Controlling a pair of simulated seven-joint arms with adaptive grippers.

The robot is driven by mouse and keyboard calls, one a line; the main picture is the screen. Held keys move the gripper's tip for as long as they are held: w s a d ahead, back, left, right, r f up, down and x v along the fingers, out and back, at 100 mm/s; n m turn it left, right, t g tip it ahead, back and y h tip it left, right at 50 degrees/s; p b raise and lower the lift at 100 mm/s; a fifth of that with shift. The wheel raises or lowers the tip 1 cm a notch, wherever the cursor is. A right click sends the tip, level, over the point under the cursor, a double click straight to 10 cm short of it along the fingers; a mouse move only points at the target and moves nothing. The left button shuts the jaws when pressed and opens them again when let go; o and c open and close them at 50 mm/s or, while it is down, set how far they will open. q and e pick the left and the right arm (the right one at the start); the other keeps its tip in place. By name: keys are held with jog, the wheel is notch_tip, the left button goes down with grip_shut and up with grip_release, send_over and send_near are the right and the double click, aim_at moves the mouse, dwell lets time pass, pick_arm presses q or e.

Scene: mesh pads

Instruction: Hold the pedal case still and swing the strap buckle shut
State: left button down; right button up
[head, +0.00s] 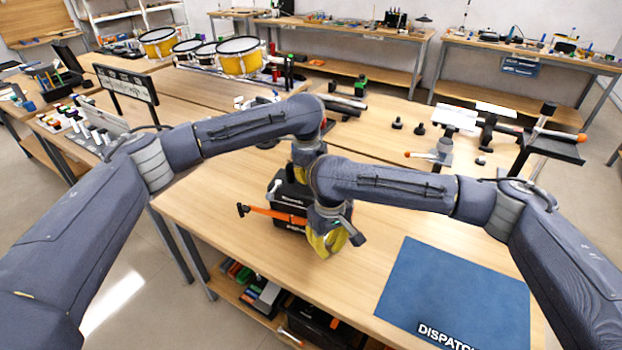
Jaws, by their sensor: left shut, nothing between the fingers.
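The pedal case (291,190) is a black box on the wooden table, left of the table's middle. An orange bar (272,214), seemingly the strap buckle, crosses its front and sticks out to the left, ending in a dark tip. My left gripper (299,178) is shut above the back of the case, partly hidden behind my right arm. My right gripper (328,246) points down at the front right corner of the case, with yellow fingers near the orange bar's right end. I cannot tell whether it touches the case. My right wrist hides the case's right side.
A blue mat (455,285) marked "DISPATCH" lies at the table's front right. Small black parts (397,123) and a stand (439,150) are farther back. Drums (238,56) stand at the back left. The wood between case and mat is clear.

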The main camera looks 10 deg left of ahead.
jog(key=shift+f, duration=1.4)
grip_shut()
jog(key=shift+w+a, duration=0.95)
jog(key=shift+a, duration=0.25)
